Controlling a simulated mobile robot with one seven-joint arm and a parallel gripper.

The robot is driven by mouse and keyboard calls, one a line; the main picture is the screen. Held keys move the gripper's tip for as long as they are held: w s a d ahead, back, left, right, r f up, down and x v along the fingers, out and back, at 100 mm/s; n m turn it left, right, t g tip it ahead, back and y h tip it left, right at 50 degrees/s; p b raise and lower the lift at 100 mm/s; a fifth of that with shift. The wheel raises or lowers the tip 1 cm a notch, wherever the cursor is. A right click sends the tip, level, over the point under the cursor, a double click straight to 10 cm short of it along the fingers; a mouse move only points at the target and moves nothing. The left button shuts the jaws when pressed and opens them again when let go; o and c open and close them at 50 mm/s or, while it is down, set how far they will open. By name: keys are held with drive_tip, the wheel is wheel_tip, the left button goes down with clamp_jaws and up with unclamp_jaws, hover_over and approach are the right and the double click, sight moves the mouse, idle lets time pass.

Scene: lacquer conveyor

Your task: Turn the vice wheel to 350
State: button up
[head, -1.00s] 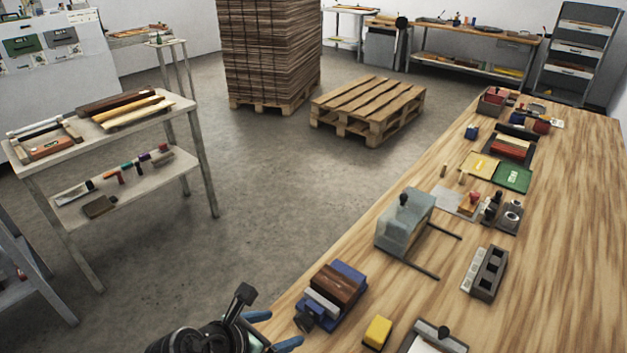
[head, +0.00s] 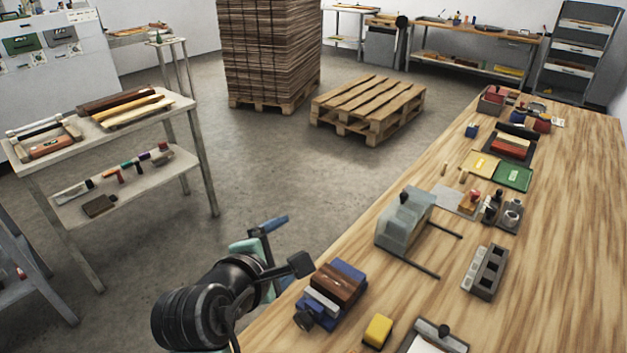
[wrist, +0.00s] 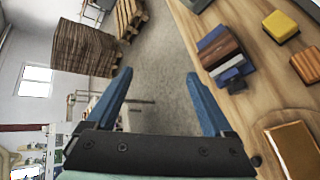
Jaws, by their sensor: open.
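The vice (head: 333,290) sits on the near left edge of the wooden bench, a blue body with a brown block and a pale strip clamped in it. Its small dark wheel (head: 305,320) is at the near left end; any scale on it is too small to read. In the wrist view the vice (wrist: 222,55) is at the upper right, with the dark wheel (wrist: 236,86) at its lower end. My gripper (head: 278,255) is to the left of the vice, off the bench edge. Its blue fingers (wrist: 158,75) are apart and empty, touching nothing.
A yellow block (head: 378,330) and a clipboard-like board (head: 436,338) lie right of the vice. A grey box with two rods (head: 404,220) and a slotted dark holder (head: 485,272) stand farther along.

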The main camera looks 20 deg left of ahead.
drive_tip(key=w+d+r+m+t, duration=0.1)
drive_tip(key=d+r+m+t, duration=0.1)
drive_tip(key=r, duration=0.4)
drive_tip(key=w+d+r+m+t+y, duration=0.1)
drive_tip(key=d+r+m, duration=0.1)
drive_tip(key=r+m, duration=0.2)
wheel_tip(320, 180, up, 2)
drive_tip(key=shift+w+r+m+t, duration=0.1)
drive_tip(key=shift+w+m+t, duration=0.2)
drive_tip(key=shift+t, duration=0.1)
drive_tip(key=shift+a, duration=0.1)
